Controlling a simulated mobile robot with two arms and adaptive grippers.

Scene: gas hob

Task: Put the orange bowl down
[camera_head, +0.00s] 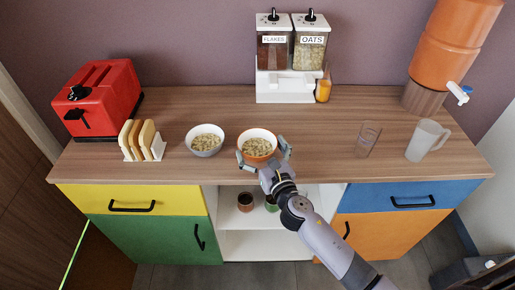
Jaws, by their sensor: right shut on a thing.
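The orange bowl (258,133) has a white inside and holds pale cereal. It is at the front middle of the wooden counter (330,110), and I cannot tell whether its base touches the wood. My right gripper (264,154) reaches in from the lower right, with one finger on each side of the bowl, shut on it. The gripper hides the bowl's near lower part. My left gripper is not in view.
A white bowl (205,140) of cereal stands close to the left. Toast in a rack (143,142) and a red toaster (103,98) are further left. A cereal dispenser (291,60) stands behind. A glass (368,138) and a jug (426,140) stand right, with clear counter between.

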